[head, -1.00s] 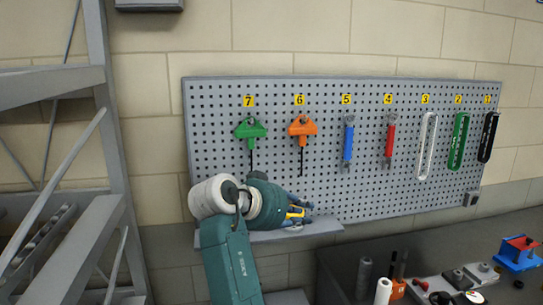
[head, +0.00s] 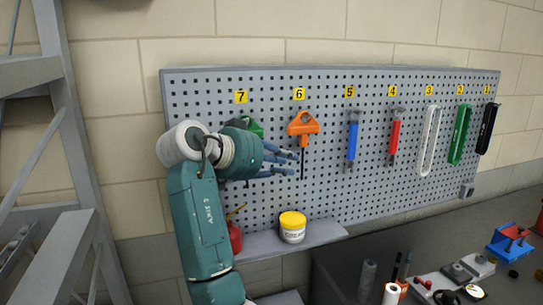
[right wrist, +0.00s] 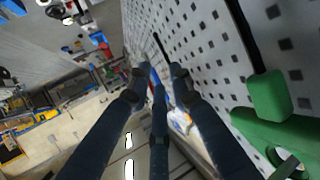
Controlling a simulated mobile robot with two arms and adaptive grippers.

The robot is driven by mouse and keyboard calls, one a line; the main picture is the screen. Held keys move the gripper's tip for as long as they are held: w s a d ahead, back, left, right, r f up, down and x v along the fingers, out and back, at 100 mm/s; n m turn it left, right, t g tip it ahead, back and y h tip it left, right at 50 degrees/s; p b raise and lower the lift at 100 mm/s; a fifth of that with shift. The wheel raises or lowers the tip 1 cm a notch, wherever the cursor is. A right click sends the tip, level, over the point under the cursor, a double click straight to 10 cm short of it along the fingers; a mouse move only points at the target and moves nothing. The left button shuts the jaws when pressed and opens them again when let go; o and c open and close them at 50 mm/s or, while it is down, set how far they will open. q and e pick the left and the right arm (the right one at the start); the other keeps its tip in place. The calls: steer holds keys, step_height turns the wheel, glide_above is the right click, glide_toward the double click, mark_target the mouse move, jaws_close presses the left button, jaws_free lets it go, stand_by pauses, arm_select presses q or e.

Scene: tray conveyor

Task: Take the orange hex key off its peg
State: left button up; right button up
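The orange hex key (head: 303,125) hangs at label 6 on the pegboard, handle up and dark shaft straight down. My right gripper (head: 292,162) is beside the shaft, below the handle, with its fingers pointing right. The fingers are spread with nothing between them, and I cannot tell whether one touches the shaft. In the right wrist view the fingertips (right wrist: 159,72) stand apart; a thin dark rod (right wrist: 162,47) lies beyond them, and the orange handle does not show clearly. My left gripper is not in view.
The green hex key (head: 253,126) at label 7 is partly behind my right arm; its handle is close in the wrist view (right wrist: 268,95). Blue (head: 352,140) and red (head: 394,138) tools hang to the right. A yellow-lidded jar (head: 292,227) and a red can (head: 235,237) stand on the shelf below.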

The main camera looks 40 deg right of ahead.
mark_target(303, 147)
steer(key=p+x, duration=0.3)
steer(key=x, duration=0.4)
steer(key=shift+w+d+f, duration=0.15)
steer(key=shift+w+f, duration=0.1)
steer(key=shift+w, duration=0.15)
steer(key=shift+c, duration=0.5)
jaws_close()
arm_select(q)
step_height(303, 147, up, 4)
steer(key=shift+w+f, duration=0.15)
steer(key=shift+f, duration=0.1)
arm_select(e)
steer(key=shift+s+r, duration=0.2)
steer(key=shift+r, duration=0.1)
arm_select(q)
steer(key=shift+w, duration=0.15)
arm_select(e)
steer(key=shift+s, duration=0.3)
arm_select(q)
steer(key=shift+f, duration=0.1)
arm_select(e)
steer(key=shift+s+a, duration=0.25)
